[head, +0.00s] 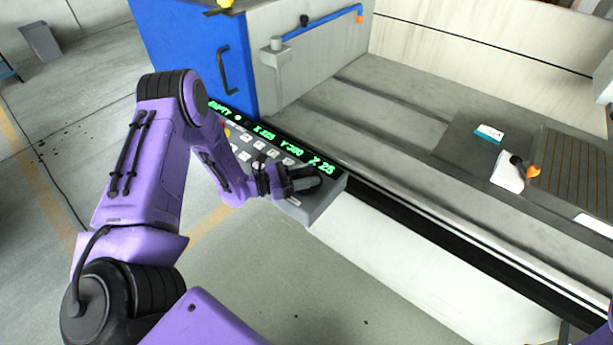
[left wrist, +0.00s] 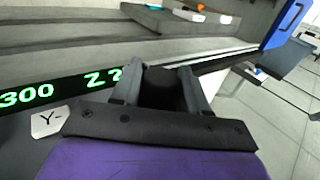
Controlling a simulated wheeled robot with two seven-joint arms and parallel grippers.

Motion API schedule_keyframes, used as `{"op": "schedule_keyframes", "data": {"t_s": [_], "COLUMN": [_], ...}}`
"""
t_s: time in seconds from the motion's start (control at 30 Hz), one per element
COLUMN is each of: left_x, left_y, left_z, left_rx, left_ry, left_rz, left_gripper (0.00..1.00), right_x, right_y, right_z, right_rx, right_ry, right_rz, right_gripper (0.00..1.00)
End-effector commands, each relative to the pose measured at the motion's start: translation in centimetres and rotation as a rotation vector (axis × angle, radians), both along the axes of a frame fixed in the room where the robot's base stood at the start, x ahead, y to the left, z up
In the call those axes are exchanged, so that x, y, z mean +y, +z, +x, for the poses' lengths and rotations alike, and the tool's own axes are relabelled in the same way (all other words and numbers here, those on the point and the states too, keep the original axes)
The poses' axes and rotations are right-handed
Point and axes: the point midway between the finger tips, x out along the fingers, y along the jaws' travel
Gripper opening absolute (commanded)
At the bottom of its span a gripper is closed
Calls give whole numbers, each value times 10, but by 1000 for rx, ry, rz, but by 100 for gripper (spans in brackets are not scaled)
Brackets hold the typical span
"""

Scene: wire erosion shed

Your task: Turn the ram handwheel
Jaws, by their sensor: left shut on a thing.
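The ram handwheel (left wrist: 163,90) is a dark round knob at the right end of the grey control panel (head: 322,200). My left gripper (head: 304,180) reaches down over that end of the panel and largely hides the knob in the head view. In the left wrist view, the two grey fingers of my left gripper (left wrist: 161,76) stand on either side of the dark knob, shut on it. The green readout (head: 292,150) above the keys shows X, Y and Z values; the Z value reads about 25. My right gripper is not in view.
A blue cabinet (head: 190,45) with a dark handle stands behind the panel's left end. The grey machine bed (head: 400,105) lies beyond the panel. On it sit a teal and white box (head: 489,133) and a white block (head: 508,172). The floor in front is clear.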

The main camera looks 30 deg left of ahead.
Motion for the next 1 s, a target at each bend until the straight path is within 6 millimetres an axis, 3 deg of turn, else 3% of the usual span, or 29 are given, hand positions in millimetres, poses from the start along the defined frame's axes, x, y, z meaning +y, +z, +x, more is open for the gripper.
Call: {"op": "schedule_keyframes", "data": {"t_s": [0.4,0.97,1.0], "left_x": [1,0,0], "left_y": [-1,1,1], "left_z": [0,1,1], "left_rx": [-1,-3,-3], "left_ry": [-184,-209,-209], "left_rz": [0,-3,-3], "left_gripper": [14,14,54], "right_x": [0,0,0], "right_y": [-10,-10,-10], "right_z": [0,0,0], "right_rx": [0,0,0], "right_ry": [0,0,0], "right_rz": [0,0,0], "right_gripper": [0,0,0]}}
